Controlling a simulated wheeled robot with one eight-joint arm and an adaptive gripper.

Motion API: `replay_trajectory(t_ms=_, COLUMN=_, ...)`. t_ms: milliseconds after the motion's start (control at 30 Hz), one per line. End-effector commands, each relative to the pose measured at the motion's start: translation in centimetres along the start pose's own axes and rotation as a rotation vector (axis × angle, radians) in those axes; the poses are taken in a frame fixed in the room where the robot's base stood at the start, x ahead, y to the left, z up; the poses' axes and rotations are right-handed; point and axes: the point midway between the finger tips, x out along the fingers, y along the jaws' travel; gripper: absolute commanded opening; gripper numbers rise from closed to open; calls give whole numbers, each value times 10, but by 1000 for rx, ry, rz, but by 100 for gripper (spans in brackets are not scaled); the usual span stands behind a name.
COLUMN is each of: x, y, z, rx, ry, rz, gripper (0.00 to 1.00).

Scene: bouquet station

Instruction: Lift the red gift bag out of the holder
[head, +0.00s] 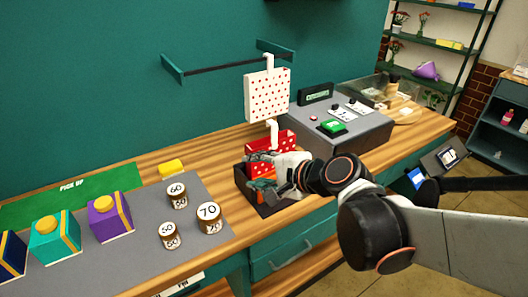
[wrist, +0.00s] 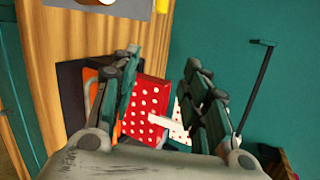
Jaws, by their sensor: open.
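The red gift bag (head: 268,141) with white dots stands in the dark holder (head: 245,188) on the wooden counter. In the wrist view, my gripper (wrist: 163,66) is open, with one finger on each side of the red gift bag (wrist: 152,97). The bag's dotted face shows between the fingers. I cannot tell whether either finger touches it. The dark holder (wrist: 71,82) shows at the left of the bag there.
A white red-dotted bag (head: 267,95) is up behind the holder, with white hooked pieces above and below it. A grey console (head: 350,138) stands to the right. Numbered cylinders (head: 208,217) and coloured boxes (head: 108,218) stand left. A wall rail (head: 228,66) is behind.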

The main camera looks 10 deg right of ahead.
Motion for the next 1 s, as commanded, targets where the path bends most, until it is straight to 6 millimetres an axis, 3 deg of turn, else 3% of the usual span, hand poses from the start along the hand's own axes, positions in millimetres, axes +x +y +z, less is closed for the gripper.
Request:
replay_trajectory(t_ms=200, x=16, y=-12, z=-49, rx=553, ry=-47, rz=-194, gripper=42)
replay_trajectory(t_ms=500, x=2, y=-9, z=-123, rx=1197, ry=-177, rz=-439, gripper=42)
replay_trajectory(t_ms=767, x=-5, y=-8, z=-144, rx=1388, ry=-246, rz=-514, gripper=42)
replay_trajectory(t_ms=1000, x=29, y=-27, z=-148, rx=1390, ry=-249, rz=-512, gripper=42)
